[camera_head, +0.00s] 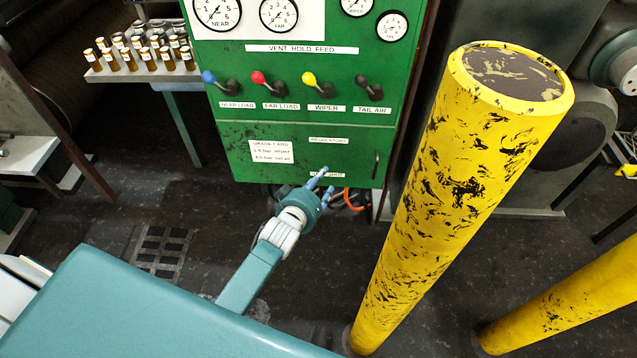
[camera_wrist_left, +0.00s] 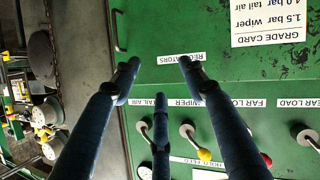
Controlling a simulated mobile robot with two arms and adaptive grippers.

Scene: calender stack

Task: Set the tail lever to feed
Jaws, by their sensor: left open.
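The tail air lever (camera_head: 371,87) is the rightmost in a row on the green panel (camera_head: 220,135). Its dark knob points up and left from its base, like the other levers. A "VENT HOLD FEED" strip (camera_head: 302,49) runs above the row. In the left wrist view, which is upside down, the tail lever (camera_wrist_left: 143,127) shows beside a finger, partly covered. My left gripper (camera_head: 325,187) is open and empty, in front of the panel's lower part, below the levers. Its spread fingers (camera_wrist_left: 160,70) also show in the left wrist view. My right gripper is not in view.
Blue (camera_head: 208,77), red (camera_head: 257,76) and yellow (camera_head: 309,78) knobbed levers stand left of the tail lever. A thick yellow post (camera_head: 445,195) rises close to the right of the panel. A shelf of small jars (camera_head: 142,50) stands at the left.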

